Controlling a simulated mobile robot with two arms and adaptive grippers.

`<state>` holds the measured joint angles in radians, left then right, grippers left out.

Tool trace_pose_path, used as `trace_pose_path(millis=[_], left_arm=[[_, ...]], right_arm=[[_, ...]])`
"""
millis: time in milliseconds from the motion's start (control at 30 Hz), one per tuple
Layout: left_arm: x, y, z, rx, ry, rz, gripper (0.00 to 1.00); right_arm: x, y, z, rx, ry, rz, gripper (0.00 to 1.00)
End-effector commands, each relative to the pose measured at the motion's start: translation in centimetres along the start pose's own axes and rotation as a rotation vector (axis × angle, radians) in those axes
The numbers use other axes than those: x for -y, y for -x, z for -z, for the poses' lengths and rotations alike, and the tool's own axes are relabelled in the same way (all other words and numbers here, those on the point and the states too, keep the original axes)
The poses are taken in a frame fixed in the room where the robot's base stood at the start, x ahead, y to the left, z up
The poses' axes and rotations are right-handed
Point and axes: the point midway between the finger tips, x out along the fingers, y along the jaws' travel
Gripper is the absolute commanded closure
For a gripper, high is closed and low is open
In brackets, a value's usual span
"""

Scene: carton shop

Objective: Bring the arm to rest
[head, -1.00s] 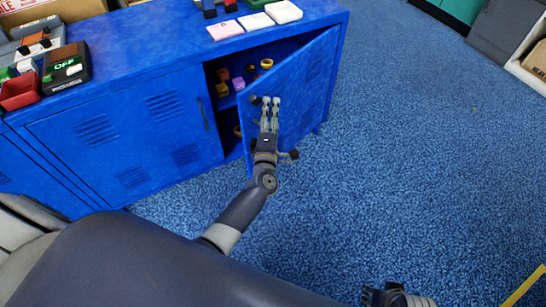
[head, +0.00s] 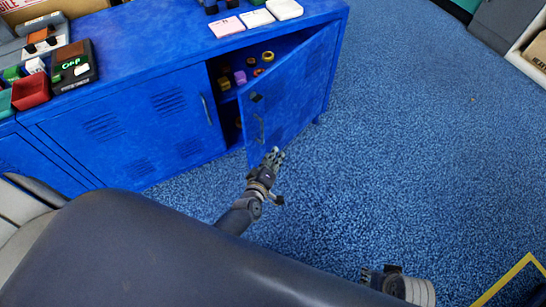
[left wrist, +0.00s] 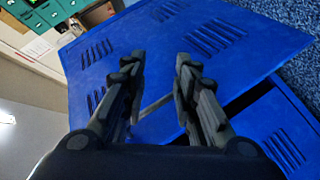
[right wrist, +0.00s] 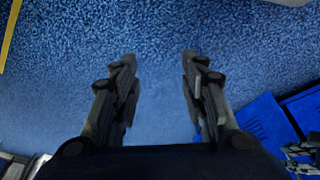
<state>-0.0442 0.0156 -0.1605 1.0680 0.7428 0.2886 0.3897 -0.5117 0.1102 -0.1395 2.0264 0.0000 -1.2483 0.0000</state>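My left gripper (head: 274,158) is in front of the lower part of the blue cabinet door (head: 292,85), which stands partly open. In the left wrist view its two fingers (left wrist: 160,75) are spread apart with nothing between them, and the door with its slots and handle (left wrist: 155,106) lies beyond. I cannot tell from the head view how far the gripper is from the door. My right gripper (right wrist: 160,85) is open and empty over the blue carpet; in the head view only part of the right arm (head: 400,285) shows at the bottom.
The blue cabinet (head: 130,115) holds several small items on its inner shelf. A red bin (head: 30,91), a black device (head: 74,66) and pale cards (head: 257,18) lie on its top. The blue carpet (head: 420,130) to the right is clear. A yellow floor line (head: 507,279) is at lower right.

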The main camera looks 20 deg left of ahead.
Motion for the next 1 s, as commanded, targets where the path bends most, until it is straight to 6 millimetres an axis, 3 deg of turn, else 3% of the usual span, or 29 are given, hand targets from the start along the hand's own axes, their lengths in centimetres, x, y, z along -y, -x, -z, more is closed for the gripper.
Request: trace_pose_path(millis=[433,567,767,1000], left_arm=[[0.1,0.1,0.0,0.003,-0.005,0.003,0.72],[1.3,1.3,-1.0,0.049,-0.069,0.035,0.72],[6.4,6.3,-4.7,0.236,-0.305,0.147,0.72],[14.1,15.5,-8.4,0.520,-0.613,0.281,0.72]], right_arm=[[0.0,-0.1,-0.1,0.002,0.000,0.000,0.60],[0.1,-1.1,-0.6,0.014,0.002,0.002,0.60],[0.3,-5.0,-3.4,0.049,0.007,0.006,0.60],[0.6,-9.1,-9.2,0.090,0.016,0.011,0.60]])
